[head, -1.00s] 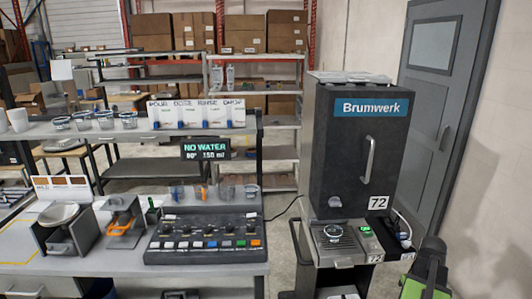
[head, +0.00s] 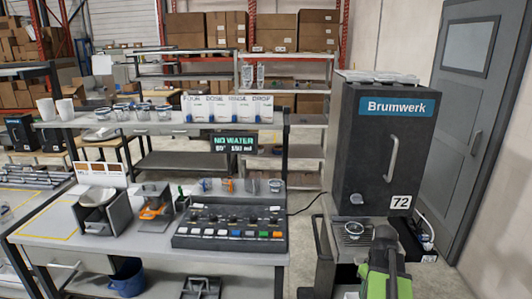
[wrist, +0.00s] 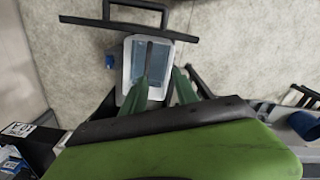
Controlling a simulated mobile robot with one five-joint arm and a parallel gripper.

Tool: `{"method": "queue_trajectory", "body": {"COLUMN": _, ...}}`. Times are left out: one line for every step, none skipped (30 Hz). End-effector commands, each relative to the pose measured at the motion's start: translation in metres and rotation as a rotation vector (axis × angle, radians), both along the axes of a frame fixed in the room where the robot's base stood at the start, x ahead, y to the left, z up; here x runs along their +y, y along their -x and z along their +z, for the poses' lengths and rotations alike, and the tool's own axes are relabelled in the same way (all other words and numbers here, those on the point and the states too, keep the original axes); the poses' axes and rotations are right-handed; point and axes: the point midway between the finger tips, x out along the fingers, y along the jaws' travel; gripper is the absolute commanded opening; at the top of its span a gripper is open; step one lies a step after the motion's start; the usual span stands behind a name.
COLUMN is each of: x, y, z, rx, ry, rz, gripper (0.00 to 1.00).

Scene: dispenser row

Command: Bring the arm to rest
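My arm's green and black end shows at the lower right of the head view, in front of the dark Brumwerk machine (head: 365,165). My gripper (wrist: 166,60) shows in the wrist view as two green fingers pointing away from the green body. The fingers stand apart with a narrow gap, and I see nothing held between them. The fingertips are hidden in the head view.
A workbench (head: 130,240) with a button panel (head: 232,232) and a grey shelf of cups stands left of the machine. A lit display (head: 234,142) reads NO WATER. A blue bucket (head: 127,280) sits below the bench. Floor shows around the bin in the wrist view.

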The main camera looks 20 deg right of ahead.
Motion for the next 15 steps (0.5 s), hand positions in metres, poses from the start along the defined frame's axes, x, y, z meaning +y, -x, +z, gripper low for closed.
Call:
{"method": "queue_trajectory", "body": {"x": 0.030, "y": -0.017, "z": 0.000, "rx": 0.000, "ry": 0.000, "rz": 0.057, "gripper": 0.35}}
{"method": "queue_trajectory", "body": {"x": 0.049, "y": -0.027, "z": 0.000, "rx": 0.000, "ry": 0.000, "rz": 0.091, "gripper": 0.35}}
{"method": "queue_trajectory", "body": {"x": 0.079, "y": -0.040, "z": 0.000, "rx": 0.000, "ry": 0.000, "rz": 0.136, "gripper": 0.35}}
{"method": "queue_trajectory", "body": {"x": 0.103, "y": -0.050, "z": 0.000, "rx": 0.000, "ry": 0.000, "rz": 0.167, "gripper": 0.35}}
{"method": "queue_trajectory", "body": {"x": 0.126, "y": -0.058, "z": 0.000, "rx": 0.000, "ry": 0.000, "rz": 0.197, "gripper": 0.35}}
{"method": "queue_trajectory", "body": {"x": 0.157, "y": -0.066, "z": 0.000, "rx": 0.000, "ry": 0.000, "rz": 0.229, "gripper": 0.35}}
{"method": "queue_trajectory", "body": {"x": 0.180, "y": -0.071, "z": 0.000, "rx": 0.000, "ry": 0.000, "rz": 0.249, "gripper": 0.35}}
{"method": "queue_trajectory", "body": {"x": 0.200, "y": -0.074, "z": 0.000, "rx": 0.000, "ry": 0.000, "rz": 0.266, "gripper": 0.35}}
{"method": "queue_trajectory", "body": {"x": 0.226, "y": -0.078, "z": 0.000, "rx": 0.000, "ry": 0.000, "rz": 0.283, "gripper": 0.35}}
{"method": "queue_trajectory", "body": {"x": 0.245, "y": -0.079, "z": 0.000, "rx": 0.000, "ry": 0.000, "rz": 0.292, "gripper": 0.35}}
{"method": "queue_trajectory", "body": {"x": 0.263, "y": -0.080, "z": 0.000, "rx": 0.000, "ry": 0.000, "rz": 0.298, "gripper": 0.35}}
{"method": "queue_trajectory", "body": {"x": 0.284, "y": -0.079, "z": 0.000, "rx": 0.000, "ry": 0.000, "rz": 0.300, "gripper": 0.35}}
{"method": "queue_trajectory", "body": {"x": 0.300, "y": -0.078, "z": 0.000, "rx": 0.000, "ry": 0.000, "rz": 0.299, "gripper": 0.35}}
{"method": "queue_trajectory", "body": {"x": 0.314, "y": -0.077, "z": 0.000, "rx": 0.000, "ry": 0.000, "rz": 0.293, "gripper": 0.35}}
{"method": "queue_trajectory", "body": {"x": 0.331, "y": -0.074, "z": 0.000, "rx": 0.000, "ry": 0.000, "rz": 0.277, "gripper": 0.35}}
